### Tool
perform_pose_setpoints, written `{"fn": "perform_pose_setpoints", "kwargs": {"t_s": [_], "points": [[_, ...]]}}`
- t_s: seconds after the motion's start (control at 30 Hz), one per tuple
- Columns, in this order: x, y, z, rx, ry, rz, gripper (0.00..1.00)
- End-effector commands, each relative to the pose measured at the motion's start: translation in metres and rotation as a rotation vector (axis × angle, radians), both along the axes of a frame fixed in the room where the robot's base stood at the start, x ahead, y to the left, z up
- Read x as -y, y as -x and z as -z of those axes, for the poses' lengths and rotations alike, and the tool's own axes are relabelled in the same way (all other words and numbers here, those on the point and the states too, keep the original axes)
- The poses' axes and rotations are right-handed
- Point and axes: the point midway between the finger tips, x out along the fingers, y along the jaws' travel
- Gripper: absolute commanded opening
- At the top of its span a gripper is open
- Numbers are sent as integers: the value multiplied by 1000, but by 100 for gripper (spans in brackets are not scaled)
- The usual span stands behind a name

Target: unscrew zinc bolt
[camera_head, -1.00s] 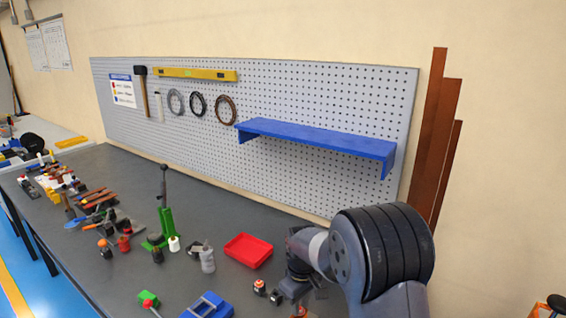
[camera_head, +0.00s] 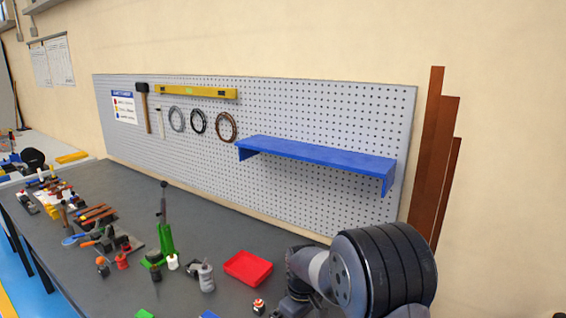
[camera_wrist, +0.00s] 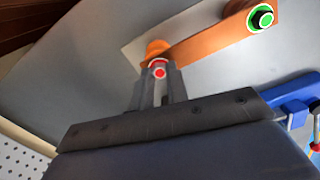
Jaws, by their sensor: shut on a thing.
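In the wrist view, the two grey fingers of my gripper (camera_wrist: 160,82) are shut around a small bolt with a red-ringed end (camera_wrist: 159,68). Its metal colour is too small to tell. It lies by the rounded end of an orange-copper bar (camera_wrist: 200,44), and I cannot tell whether it is still in the bar. A second bolt, dark with a green ring (camera_wrist: 262,18), sits at the bar's other end, apart from my gripper. In the head view my gripper is not visible; only my arm shows at the lower right.
A blue tool part (camera_wrist: 292,98) is close on the right in the wrist view. In the head view, a red tray (camera_head: 248,268), a green lever tool (camera_head: 164,238) and small bottles stand on the dark bench (camera_head: 90,285). A blue shelf (camera_head: 315,152) hangs from the pegboard (camera_head: 330,105).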

Motion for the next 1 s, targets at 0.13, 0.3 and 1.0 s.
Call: {"fn": "perform_pose_setpoints", "kwargs": {"t_s": [0.13, 0.3, 1.0], "points": [[0, 0, 0, 0, 0, -71, 0], [0, 0, 0, 0, 0, -267, 0], [1, 0, 0, -1, 0, -573, 0]]}}
